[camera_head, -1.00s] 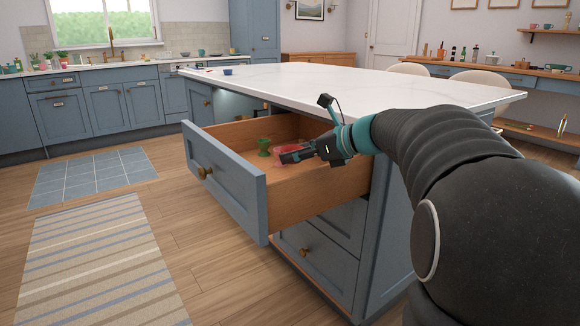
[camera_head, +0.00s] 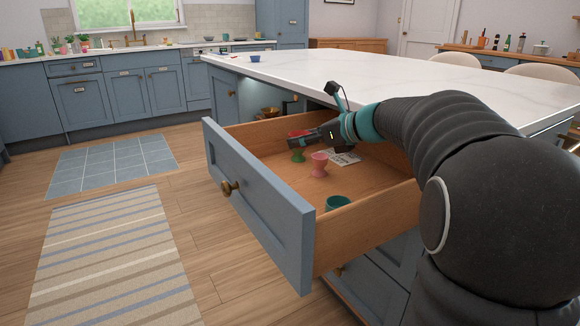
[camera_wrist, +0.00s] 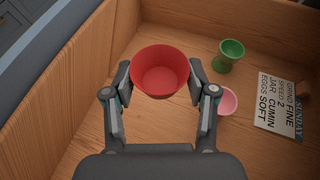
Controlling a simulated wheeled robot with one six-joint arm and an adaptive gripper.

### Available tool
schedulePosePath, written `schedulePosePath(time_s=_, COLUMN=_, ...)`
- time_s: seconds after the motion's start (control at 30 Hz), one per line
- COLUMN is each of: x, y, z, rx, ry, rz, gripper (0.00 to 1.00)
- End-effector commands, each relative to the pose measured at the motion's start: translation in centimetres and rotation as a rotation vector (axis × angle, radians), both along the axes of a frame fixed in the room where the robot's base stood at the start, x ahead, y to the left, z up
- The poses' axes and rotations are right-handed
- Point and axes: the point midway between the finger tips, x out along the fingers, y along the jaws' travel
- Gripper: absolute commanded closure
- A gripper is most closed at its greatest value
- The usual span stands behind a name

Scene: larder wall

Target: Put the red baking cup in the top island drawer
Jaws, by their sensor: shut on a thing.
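The red baking cup (camera_wrist: 160,72) is between my gripper's fingers in the wrist view, upright with its open rim facing the camera. My gripper (camera_head: 303,139) is shut on it, inside the open top island drawer (camera_head: 262,205). In the head view only a small part of the red cup (camera_head: 297,134) shows behind the gripper. The cup appears to be above the drawer's wooden floor; I cannot tell how high.
In the drawer are a green egg cup (camera_head: 298,156), a pink egg cup (camera_head: 319,164), a teal cup (camera_head: 338,202) and a printed card (camera_head: 345,157). The white island top (camera_head: 400,82) overhangs the drawer's back. Bare drawer floor lies near the front and middle.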

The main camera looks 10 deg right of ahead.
Motion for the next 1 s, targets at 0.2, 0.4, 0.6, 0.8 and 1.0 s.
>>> schedulePosePath(time_s=0.2, x=3.3, y=2.9, z=-2.9, rx=0.000, ry=0.002, rz=0.003, gripper=0.69)
schedulePosePath(time_s=0.4, x=5.4, y=4.7, z=-4.3, rx=0.000, ry=0.001, rz=0.003, gripper=0.69)
schedulePosePath(time_s=0.6, x=5.9, y=5.2, z=-5.1, rx=-0.001, ry=0.000, rz=0.003, gripper=0.69)
schedulePosePath(time_s=0.8, x=5.8, y=5.2, z=-7.8, rx=0.000, ry=0.003, rz=0.002, gripper=0.69)
schedulePosePath(time_s=1.0, x=5.8, y=5.2, z=-8.7, rx=-0.001, ry=0.000, rz=0.004, gripper=0.69)
